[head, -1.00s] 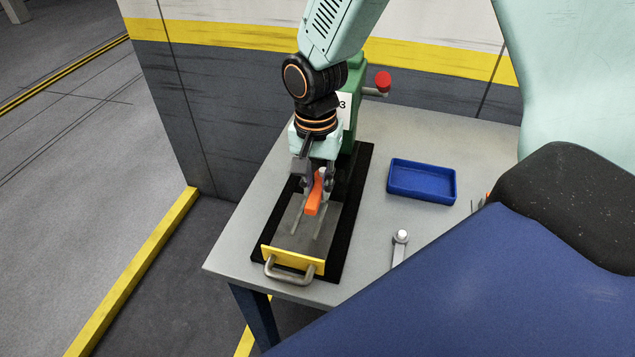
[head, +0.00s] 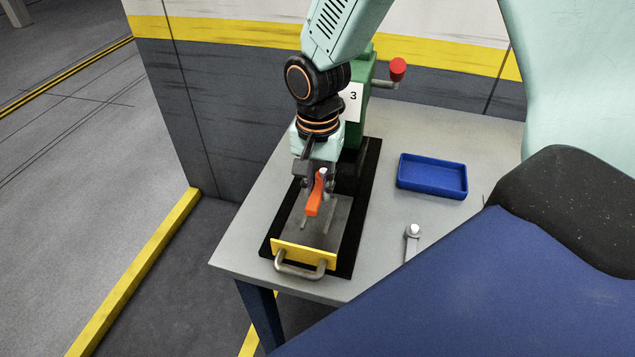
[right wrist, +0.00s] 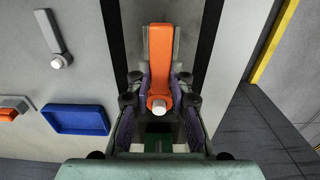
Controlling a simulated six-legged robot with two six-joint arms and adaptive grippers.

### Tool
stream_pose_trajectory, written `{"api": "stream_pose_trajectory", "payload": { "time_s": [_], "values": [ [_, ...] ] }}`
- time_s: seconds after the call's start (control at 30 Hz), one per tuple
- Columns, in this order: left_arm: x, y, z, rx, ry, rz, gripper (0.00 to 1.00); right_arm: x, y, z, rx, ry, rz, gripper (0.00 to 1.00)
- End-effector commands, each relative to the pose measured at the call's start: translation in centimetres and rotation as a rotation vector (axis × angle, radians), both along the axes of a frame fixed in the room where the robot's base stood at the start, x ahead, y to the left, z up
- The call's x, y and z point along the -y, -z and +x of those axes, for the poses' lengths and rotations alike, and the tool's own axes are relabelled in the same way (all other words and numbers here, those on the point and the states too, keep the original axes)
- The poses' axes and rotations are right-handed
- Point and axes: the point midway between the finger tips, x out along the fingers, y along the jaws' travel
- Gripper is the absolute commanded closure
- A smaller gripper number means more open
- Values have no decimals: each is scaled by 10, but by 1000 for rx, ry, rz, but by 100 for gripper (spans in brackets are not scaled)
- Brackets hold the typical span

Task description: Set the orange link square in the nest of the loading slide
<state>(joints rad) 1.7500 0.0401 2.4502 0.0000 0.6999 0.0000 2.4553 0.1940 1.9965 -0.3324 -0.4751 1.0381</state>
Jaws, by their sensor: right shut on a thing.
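The orange link (head: 314,198) is in the jaws of my right gripper (head: 317,180), low over the loading slide. The right wrist view shows the link (right wrist: 160,58) between both fingers, its length pointing away from the gripper and a pale round pin at its near end. The loading slide (head: 304,252) has a yellow front plate with a grey handle. Two grey rails of the nest show beside and below the link. I cannot tell whether the link touches the slide bed. The gripper hides the back of the nest. My left gripper is not in view.
A green press (head: 360,105) with a red-knobbed lever stands behind the slide. A blue tray (head: 432,190) and a grey link (head: 412,238) lie to the right on the grey table (head: 245,240). An orange part (right wrist: 8,114) shows beside the tray in the right wrist view.

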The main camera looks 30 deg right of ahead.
Motion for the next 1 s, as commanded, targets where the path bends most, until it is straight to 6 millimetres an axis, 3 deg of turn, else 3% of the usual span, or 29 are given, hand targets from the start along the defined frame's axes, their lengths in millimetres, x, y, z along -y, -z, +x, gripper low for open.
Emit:
{"api": "stream_pose_trajectory", "payload": {
  "time_s": [0.4, 0.73, 1.0],
  "values": [
    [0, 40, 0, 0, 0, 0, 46, -1, 36, 3, 2, -1, -1, 100],
    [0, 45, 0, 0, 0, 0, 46, -1, 60, 3, 1, 0, -1, 100],
    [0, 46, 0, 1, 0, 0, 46, -1, 63, 3, 2, 0, -1, 100]
  ]
}}
